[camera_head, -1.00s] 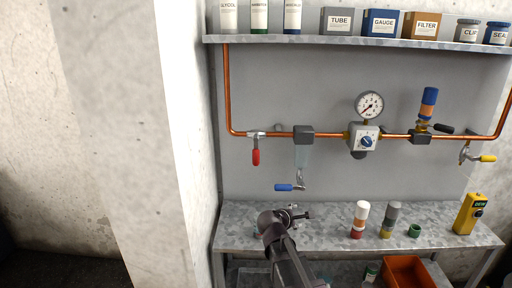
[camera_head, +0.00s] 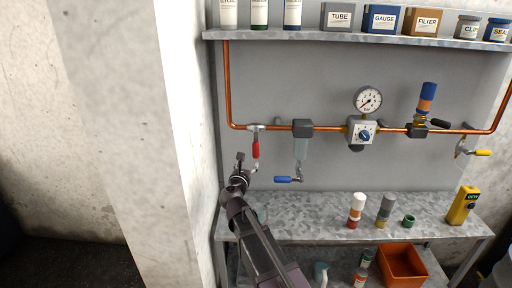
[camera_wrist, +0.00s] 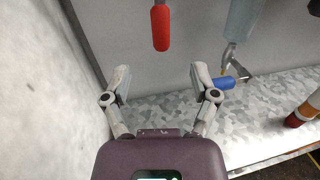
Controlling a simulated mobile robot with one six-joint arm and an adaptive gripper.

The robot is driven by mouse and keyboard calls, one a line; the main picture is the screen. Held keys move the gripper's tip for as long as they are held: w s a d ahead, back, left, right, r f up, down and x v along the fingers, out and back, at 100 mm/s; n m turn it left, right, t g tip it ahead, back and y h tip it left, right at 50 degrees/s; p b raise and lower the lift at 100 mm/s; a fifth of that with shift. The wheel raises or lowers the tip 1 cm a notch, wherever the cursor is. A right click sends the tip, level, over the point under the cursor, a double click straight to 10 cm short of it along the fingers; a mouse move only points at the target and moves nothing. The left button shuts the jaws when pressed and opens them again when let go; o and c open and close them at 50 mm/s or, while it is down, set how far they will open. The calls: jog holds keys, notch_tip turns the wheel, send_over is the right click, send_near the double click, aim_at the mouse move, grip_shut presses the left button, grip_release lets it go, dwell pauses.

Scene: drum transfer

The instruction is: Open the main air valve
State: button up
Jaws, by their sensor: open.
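A valve with a red lever (camera_head: 256,150) sits at the left of the copper pipe (camera_head: 355,129). The lever hangs straight down, across the level pipe. In the wrist view the red lever (camera_wrist: 160,28) shows at the top middle, ahead of and between my fingers. My gripper (camera_head: 247,163) is just below and left of the lever in the head view. In the wrist view my gripper (camera_wrist: 158,82) is open and empty, its fingers spread apart and not touching the lever. The valve body is out of the wrist view.
A concrete wall (camera_head: 185,110) stands close on the left. A blue lever (camera_head: 288,179) hangs under the filter bowl, right of my gripper; it also shows in the wrist view (camera_wrist: 228,83). A metal bench (camera_head: 310,210) holds bottles (camera_head: 357,211) on its right.

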aim_at(255, 148)
jog(key=w+d, duration=0.1)
jog(key=w, duration=0.8)
jog(key=w+d, duration=0.1)
jog(key=w, duration=0.3)
jog(key=shift+w+d, duration=0.25)
jog(key=shift+d, duration=0.1)
grip_shut()
